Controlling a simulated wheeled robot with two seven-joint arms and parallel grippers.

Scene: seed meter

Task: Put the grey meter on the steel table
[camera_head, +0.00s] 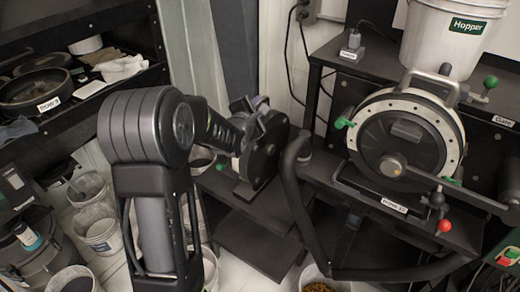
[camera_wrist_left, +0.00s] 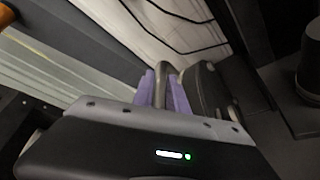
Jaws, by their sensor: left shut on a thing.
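A dark grey round meter (camera_head: 265,148) stands upright on its edge over a low dark table (camera_head: 215,184) in the middle of the head view. My left gripper (camera_head: 257,103) reaches it from the left, at its top. In the left wrist view, the gripper's purple pads (camera_wrist_left: 162,90) are shut on the meter's grey handle bar (camera_wrist_left: 162,78), with its dark round body (camera_wrist_left: 212,92) just to the right. Whether the meter's base touches the table cannot be told. I cannot tell by its look whether this table is steel. My right gripper does not show.
A second round meter with a pale ring (camera_head: 405,137) is mounted on a black stand at the right, below a white hopper bucket (camera_head: 440,40). A bent black tube (camera_head: 300,215) runs close to the held meter. Buckets (camera_head: 100,230) and a loaded shelf (camera_head: 85,90) fill the left.

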